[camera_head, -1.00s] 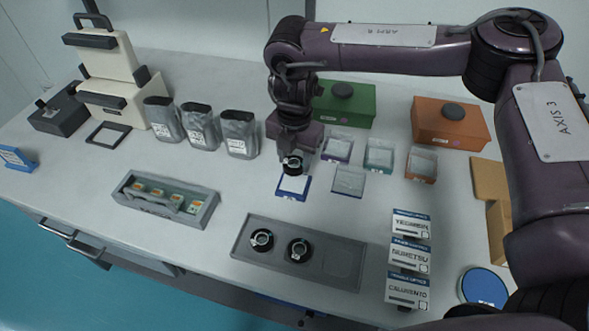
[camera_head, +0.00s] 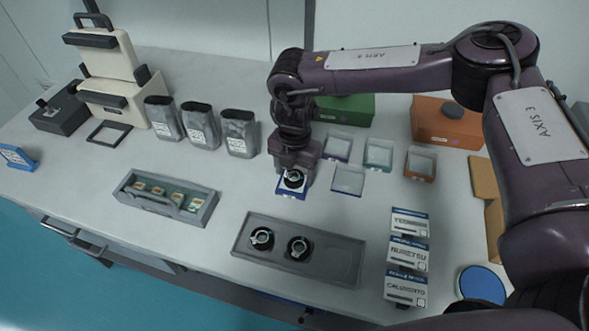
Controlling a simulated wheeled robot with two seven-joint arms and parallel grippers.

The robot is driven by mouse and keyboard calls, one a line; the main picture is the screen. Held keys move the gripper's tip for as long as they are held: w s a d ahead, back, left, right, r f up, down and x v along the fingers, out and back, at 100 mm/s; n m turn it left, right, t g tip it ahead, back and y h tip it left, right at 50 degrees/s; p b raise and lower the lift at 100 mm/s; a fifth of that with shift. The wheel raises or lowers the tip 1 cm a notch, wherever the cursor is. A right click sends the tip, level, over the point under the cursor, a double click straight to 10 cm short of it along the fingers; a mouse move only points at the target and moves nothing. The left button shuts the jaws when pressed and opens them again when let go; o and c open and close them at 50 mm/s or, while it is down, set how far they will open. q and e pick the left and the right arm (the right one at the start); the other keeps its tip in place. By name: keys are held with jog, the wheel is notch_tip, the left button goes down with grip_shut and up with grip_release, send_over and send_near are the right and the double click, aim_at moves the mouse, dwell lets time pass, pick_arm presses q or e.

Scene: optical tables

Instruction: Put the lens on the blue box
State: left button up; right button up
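The small blue box (camera_head: 291,194) lies open on the table, in the middle of the view, with a pale inside. A black ring-shaped lens (camera_head: 294,179) is over it, low down, and seems to be at or just above its inside. My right gripper (camera_head: 297,171) points down right behind the lens and covers the back of the box. Its fingers are mostly hidden, and I cannot make out whether they still grip the lens. Two similar lenses (camera_head: 262,238) and (camera_head: 299,248) sit in the grey tray (camera_head: 338,262) at the front. My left gripper is out of view.
Clear, purple-blue, teal and orange small boxes (camera_head: 421,164) stand right of the gripper. Green (camera_head: 350,107) and orange (camera_head: 447,127) large boxes stand behind. Labelled cartons (camera_head: 408,253) are at front right. A slide rack (camera_head: 166,199) and grey pouches (camera_head: 201,128) are left.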

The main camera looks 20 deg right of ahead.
aim_at(294, 175)
jog(key=shift+r, duration=0.1)
jog(key=shift+r, duration=0.5)
notch_tip(294, 175, up, 11)
jog(key=b, duration=0.1)
jog(key=shift+r, duration=0.15)
